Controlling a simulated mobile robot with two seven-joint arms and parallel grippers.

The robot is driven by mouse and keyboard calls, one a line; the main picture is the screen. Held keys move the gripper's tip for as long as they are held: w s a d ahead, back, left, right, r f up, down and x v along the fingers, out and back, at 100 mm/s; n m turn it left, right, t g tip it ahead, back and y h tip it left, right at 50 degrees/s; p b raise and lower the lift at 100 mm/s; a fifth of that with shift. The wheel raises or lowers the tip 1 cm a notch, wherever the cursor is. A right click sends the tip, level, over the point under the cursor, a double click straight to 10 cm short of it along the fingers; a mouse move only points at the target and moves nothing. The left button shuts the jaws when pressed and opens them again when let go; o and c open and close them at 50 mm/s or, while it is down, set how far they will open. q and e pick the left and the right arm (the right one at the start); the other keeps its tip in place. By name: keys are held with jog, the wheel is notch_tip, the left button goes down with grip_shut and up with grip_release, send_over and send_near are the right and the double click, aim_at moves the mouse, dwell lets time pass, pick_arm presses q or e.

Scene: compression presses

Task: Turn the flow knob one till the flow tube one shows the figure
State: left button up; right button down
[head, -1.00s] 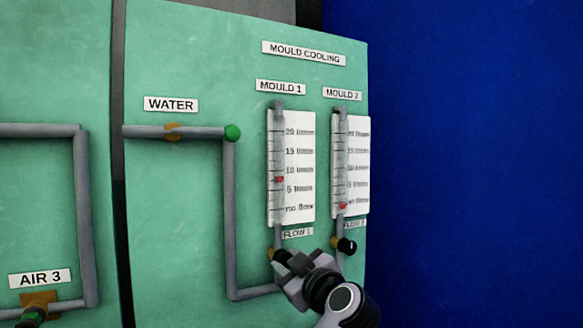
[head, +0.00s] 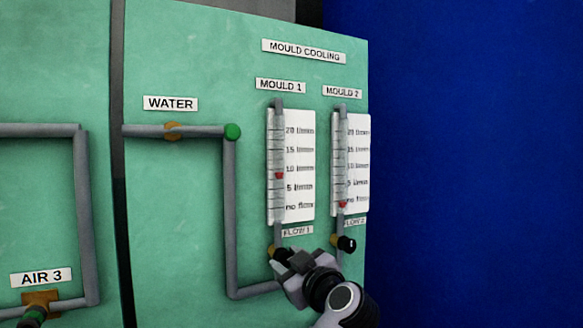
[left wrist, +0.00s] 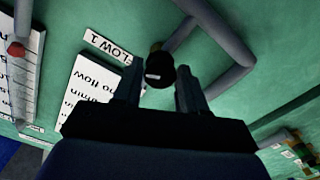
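Flow knob one (head: 281,254) sits under the FLOW 1 label, mostly hidden by my left gripper (head: 287,263) in the head view. In the left wrist view the black knob (left wrist: 160,70), with a white mark, lies between the two fingertips (left wrist: 160,88), which appear closed on its sides. Flow tube one (head: 278,150) is upright beside its scale under MOULD 1. Its red float (head: 279,175) stands between the 5 and 10 marks, nearer 10. My right gripper is not in view.
Flow tube two (head: 342,160) stands to the right, its float near no flow. Its black knob (head: 347,244) is close beside my left gripper. A grey water pipe (head: 231,220) runs down left of the gripper.

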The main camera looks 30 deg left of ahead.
pick_arm(q)
jog(key=shift+o, duration=1)
jog(key=shift+d, duration=0.1)
jog(key=shift+s+d+f+b, duration=0.1)
jog(key=shift+s+d+b, duration=0.25)
jog(key=shift+d, duration=0.25)
jog(key=b+v, duration=0.1)
jog(key=v, duration=0.4)
jog(key=shift+s+d+b, duration=0.15)
jog(key=shift+b, duration=0.2)
